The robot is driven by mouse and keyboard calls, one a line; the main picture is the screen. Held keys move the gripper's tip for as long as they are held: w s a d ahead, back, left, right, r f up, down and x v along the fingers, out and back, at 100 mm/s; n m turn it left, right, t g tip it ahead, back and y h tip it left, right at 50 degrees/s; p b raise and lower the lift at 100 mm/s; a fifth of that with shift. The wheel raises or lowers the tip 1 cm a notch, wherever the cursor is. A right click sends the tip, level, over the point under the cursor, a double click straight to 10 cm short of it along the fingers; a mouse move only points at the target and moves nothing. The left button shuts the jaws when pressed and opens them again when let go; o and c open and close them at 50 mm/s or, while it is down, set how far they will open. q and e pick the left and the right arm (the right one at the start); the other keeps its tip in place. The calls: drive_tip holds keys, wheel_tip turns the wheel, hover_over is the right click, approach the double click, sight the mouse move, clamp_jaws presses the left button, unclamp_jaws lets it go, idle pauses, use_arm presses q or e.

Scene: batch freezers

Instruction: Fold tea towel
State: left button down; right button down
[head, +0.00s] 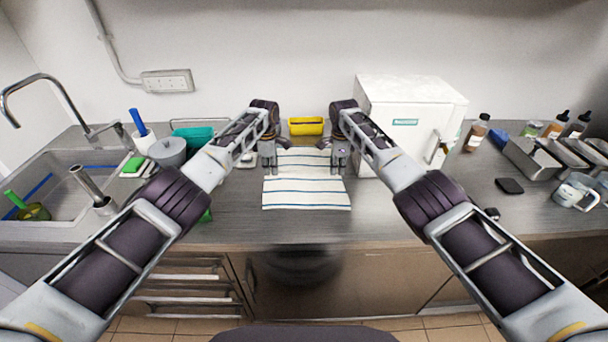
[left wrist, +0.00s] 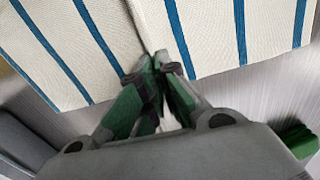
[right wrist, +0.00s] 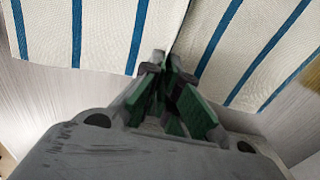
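The tea towel (head: 306,190) is white with blue stripes and lies on the grey counter in front of me. My left gripper (head: 270,168) is at its left edge, and my right gripper (head: 339,168) is at its right edge. In the left wrist view the left fingertips (left wrist: 157,66) are close together on the cloth (left wrist: 205,35), with a crease running away from them. In the right wrist view the right fingertips (right wrist: 167,66) likewise pinch the towel (right wrist: 245,50) at a crease. The arms partly hide the towel's far sides.
A yellow container (head: 306,126) stands behind the towel. A white batch freezer (head: 405,125) is close on the right. A teal tray (head: 193,137), a grey pot (head: 167,152) and the sink (head: 60,185) are on the left.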

use_arm(q)
drive_tip(key=shift+r+p, duration=0.15)
drive_tip(key=shift+p, duration=0.15)
use_arm(e)
drive_tip(key=shift+r, duration=0.1)
idle(0.5)
